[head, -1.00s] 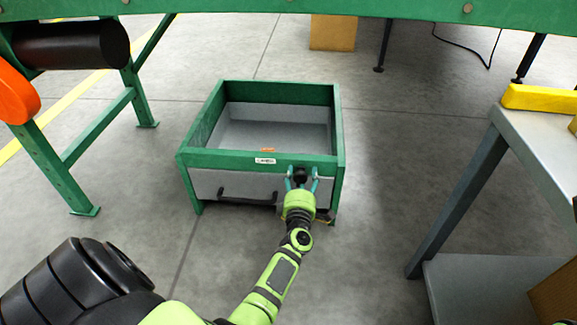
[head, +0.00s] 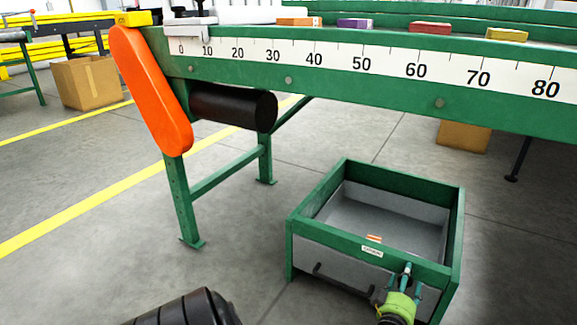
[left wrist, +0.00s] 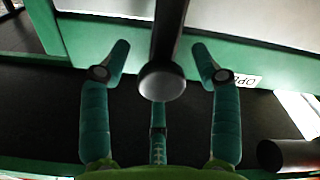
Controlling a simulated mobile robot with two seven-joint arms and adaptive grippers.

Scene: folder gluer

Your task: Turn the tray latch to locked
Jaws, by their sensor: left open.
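The tray (head: 453,240) is a green-framed box with a grey front, low on the floor at the right of the head view. A black bar handle (head: 340,283) is on its front. My left gripper (head: 411,278) is at the right part of this front, hiding the latch in the head view. In the left wrist view the latch (left wrist: 162,82) is a dark bar with a round grey end. It lies between the two teal fingers of my open left gripper (left wrist: 160,65), with gaps on both sides. My right gripper is not in view.
A green conveyor frame (head: 330,85) with a number scale crosses above and behind the tray. Its leg (head: 185,205), an orange guard (head: 150,90) and a black roller (head: 232,108) are at left. A cardboard box (head: 463,136) stands behind. Floor left of the tray is clear.

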